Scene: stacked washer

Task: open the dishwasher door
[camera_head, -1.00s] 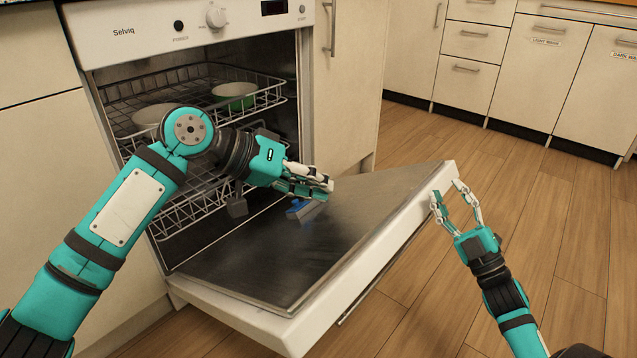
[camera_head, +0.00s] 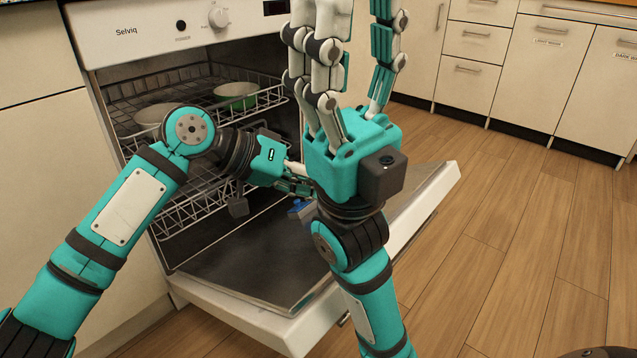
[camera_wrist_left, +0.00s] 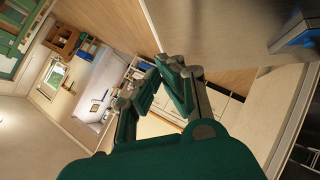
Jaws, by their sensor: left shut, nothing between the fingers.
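The dishwasher door (camera_head: 240,262) is folded far down, its metal inner face up and tilted, with a white edge. The dishwasher front panel (camera_head: 150,22) stands at the left. My left gripper (camera_head: 300,187) is above the inner face, near the blue part (camera_head: 299,207) on it, and is shut and empty; its fingers are partly hidden behind my right gripper in the head view. The left wrist view shows its fingers (camera_wrist_left: 170,72) close together. My right gripper (camera_head: 352,35) is raised in front of the door, fingers pointing up and spread apart, holding nothing.
The upper rack (camera_head: 190,98) holds a white bowl (camera_head: 153,115) and a green bowl (camera_head: 236,95). Cream cabinets (camera_head: 545,70) stand at the back right.

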